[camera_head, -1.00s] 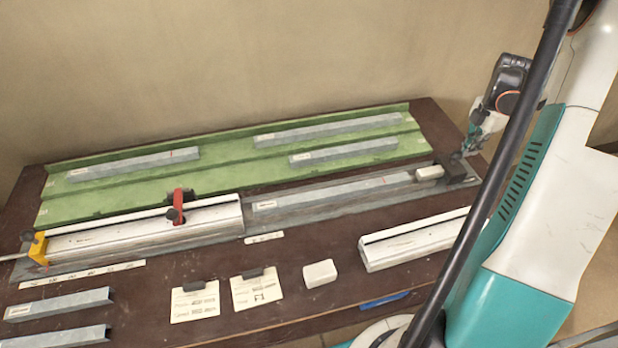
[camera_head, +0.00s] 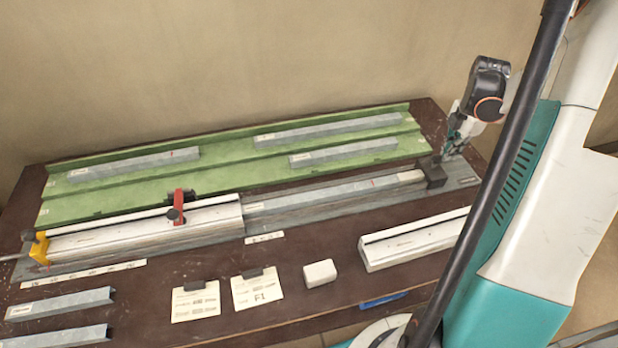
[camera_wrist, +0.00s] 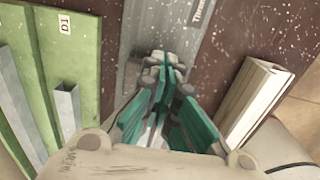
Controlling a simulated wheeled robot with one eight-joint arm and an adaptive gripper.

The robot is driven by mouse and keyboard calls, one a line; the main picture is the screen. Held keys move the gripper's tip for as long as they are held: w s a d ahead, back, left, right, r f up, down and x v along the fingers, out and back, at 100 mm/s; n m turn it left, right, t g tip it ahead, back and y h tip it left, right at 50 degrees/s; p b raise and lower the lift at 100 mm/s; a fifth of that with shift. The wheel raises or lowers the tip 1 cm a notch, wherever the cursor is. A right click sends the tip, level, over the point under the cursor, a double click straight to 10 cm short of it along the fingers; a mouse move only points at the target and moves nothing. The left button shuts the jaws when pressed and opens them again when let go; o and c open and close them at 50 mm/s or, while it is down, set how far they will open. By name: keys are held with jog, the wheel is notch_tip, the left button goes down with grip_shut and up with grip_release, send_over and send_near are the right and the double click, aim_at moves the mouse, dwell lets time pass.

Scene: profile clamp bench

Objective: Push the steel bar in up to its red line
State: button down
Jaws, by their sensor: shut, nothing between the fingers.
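The steel bar (camera_head: 325,191) lies along the grey base rail, its left end at the mouth of the long white clamp profile (camera_head: 150,228). Its red line (camera_head: 374,183) shows well to the right of that mouth. A pale block (camera_head: 410,176) sits at the bar's right end, with a dark block (camera_head: 433,173) against it. My gripper (camera_head: 452,150) is shut and empty, just right of and behind the dark block; whether they touch is unclear. In the wrist view my gripper's closed fingers (camera_wrist: 163,68) hide the blocks and bar.
A red-handled clamp (camera_head: 177,205) and a yellow stop (camera_head: 39,248) are on the profile. Spare bars lie on the green rack (camera_head: 240,165) behind. Cards, a white block (camera_head: 320,273) and another white profile (camera_head: 415,241) lie in front.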

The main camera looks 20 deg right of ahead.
jog(key=p, duration=0.1)
send_over(400, 177)
jog(key=shift+d, duration=0.1)
jog(key=shift+w+a+b, duration=0.25)
jog(key=shift+a, duration=3.3)
jog(key=shift+w+a+b, duration=0.2)
jog(key=shift+a+b, duration=0.05)
jog(key=shift+a, duration=3.25)
jog(key=shift+w+a+b, duration=0.25)
jog(key=shift+a, duration=3.85)
jog(key=shift+d, duration=0.1)
jog(key=shift+d, duration=0.7)
notch_tip(400, 177, up, 7)
jog(key=p, duration=0.4)
jog(key=shift+p, duration=0.35)
